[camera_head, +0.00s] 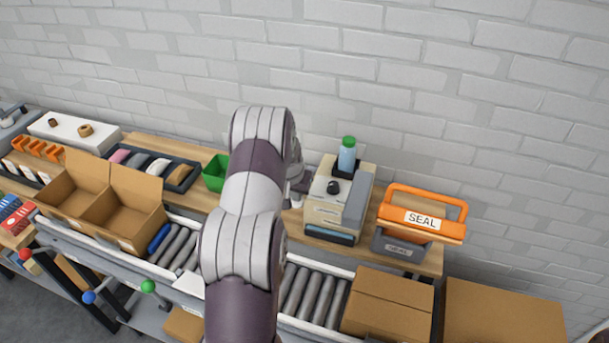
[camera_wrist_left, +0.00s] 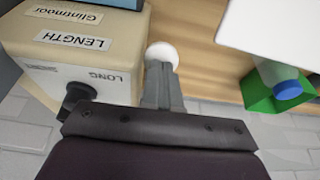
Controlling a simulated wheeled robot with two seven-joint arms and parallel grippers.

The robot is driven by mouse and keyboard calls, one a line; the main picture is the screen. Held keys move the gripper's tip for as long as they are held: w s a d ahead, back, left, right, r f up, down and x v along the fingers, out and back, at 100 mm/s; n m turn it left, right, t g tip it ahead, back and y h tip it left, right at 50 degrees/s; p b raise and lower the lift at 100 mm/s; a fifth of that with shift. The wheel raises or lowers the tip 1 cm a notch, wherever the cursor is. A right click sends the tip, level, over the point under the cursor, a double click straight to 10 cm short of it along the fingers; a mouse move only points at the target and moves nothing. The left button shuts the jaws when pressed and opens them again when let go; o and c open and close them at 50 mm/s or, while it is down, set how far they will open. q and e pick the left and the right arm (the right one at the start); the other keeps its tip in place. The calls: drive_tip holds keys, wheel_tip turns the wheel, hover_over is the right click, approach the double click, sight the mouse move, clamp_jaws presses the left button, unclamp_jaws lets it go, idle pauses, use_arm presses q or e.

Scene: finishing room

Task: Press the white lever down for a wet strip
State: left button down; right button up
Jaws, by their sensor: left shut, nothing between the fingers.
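The tape dispenser (camera_head: 338,205) is a beige box with a black knob and a bottle on top, standing on the wooden bench right of my left arm. In the left wrist view, the dispenser (camera_wrist_left: 75,58) shows labels reading "LENGTH" and "LONG". A white round knob (camera_wrist_left: 162,53), seemingly the white lever's end, is beside the box, right at my left fingertips. My left gripper (camera_wrist_left: 160,80) is shut and holds nothing; touching or apart from the knob cannot be told. In the head view my arm hides most of the gripper (camera_head: 299,186) and the lever. My right gripper is not in view.
An orange SEAL-labelled tool (camera_head: 423,215) stands right of the dispenser. A green bin (camera_head: 215,173) is left of my arm. An open carton (camera_head: 105,205) and a closed carton (camera_head: 388,303) are on the roller conveyor (camera_head: 312,297). A brick wall is behind.

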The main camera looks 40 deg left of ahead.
use_arm(q)
drive_tip(key=shift+f, duration=0.35)
drive_tip(key=shift+s+f+b, duration=0.1)
drive_tip(key=shift+f+b, duration=0.4)
drive_tip(key=shift+b, duration=0.15)
drive_tip(key=shift+f, duration=0.25)
idle(0.3)
wheel_tip(320, 180, up, 10)
drive_tip(key=w+p, duration=0.2)
drive_tip(key=p, duration=0.4)
drive_tip(key=shift+a+r, duration=0.15)
drive_tip(key=shift+a, duration=0.2)
drive_tip(key=shift+w, duration=0.15)
idle(0.3)
